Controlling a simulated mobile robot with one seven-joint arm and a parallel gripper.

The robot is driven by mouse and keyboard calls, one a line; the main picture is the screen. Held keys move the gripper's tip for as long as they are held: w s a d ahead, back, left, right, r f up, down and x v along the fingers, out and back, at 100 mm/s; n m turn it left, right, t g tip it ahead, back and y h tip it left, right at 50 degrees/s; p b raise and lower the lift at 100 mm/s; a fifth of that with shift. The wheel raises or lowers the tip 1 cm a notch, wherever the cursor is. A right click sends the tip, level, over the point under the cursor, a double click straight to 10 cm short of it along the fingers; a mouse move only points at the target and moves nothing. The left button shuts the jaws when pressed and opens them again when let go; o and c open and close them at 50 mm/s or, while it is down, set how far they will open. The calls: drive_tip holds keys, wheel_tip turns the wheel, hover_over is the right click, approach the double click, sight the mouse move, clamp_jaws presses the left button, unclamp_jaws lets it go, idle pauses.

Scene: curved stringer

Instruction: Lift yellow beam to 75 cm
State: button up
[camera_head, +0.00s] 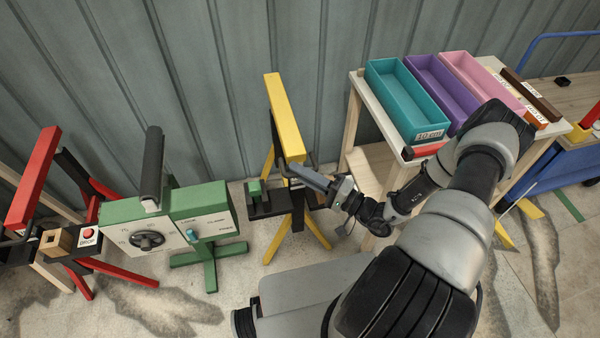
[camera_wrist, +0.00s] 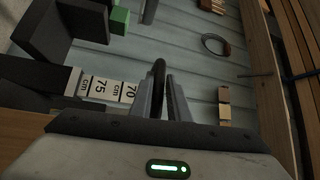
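The yellow beam (camera_head: 285,117) rests on top of a stand with yellow legs and a black post, in the middle of the head view. My gripper (camera_head: 290,168) is at the upper part of this stand, just below the beam's near end. In the wrist view my gripper's fingers (camera_wrist: 160,95) are close together, with a dark curved bar (camera_wrist: 158,68) at or between their tips; whether they grip it is unclear. A height scale (camera_wrist: 108,90) marked 70 and 75 cm shows left of the fingers. The beam is not clearly visible in the wrist view.
A green stand (camera_head: 205,207) with a dial and a black-topped arm stands left. A red beam (camera_head: 32,180) on red legs is at far left. A table at right holds teal (camera_head: 402,95), purple (camera_head: 440,88) and pink (camera_head: 480,80) bins. A corrugated wall stands behind.

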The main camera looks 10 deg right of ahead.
drive_tip(key=o, duration=0.3)
drive_tip(key=v, duration=1.7)
drive_tip(key=shift+s+d, duration=0.1)
drive_tip(key=shift+d, duration=0.15)
